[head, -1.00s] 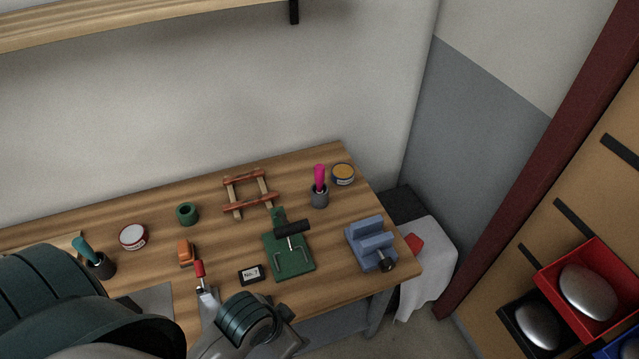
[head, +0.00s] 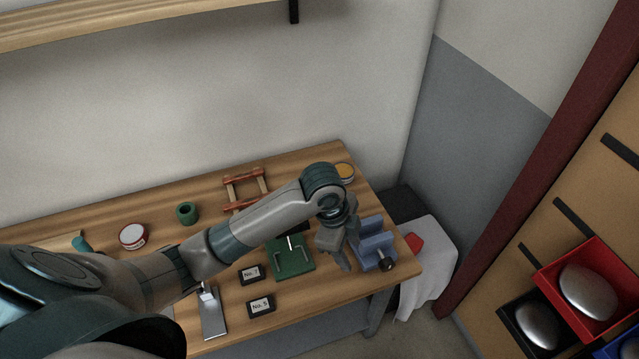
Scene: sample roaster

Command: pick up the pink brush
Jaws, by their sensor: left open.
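The pink brush is hidden now; my left arm covers the back right part of the bench where it stood in a dark grey cup, and the cup is hidden too. My left gripper (head: 341,256) is at the end of that arm, above the bench between the green stand (head: 291,262) and the blue vise (head: 372,243). It points down and is open, and I see nothing between its fingers. My right gripper is not in view.
A yellow-topped tin (head: 345,171) stands at the back right corner. A wooden frame with red bars (head: 243,180), a green ring (head: 187,213) and a red-and-white tin (head: 133,236) are farther left. Two number plates (head: 261,306) and a scraper (head: 213,316) lie near the front edge.

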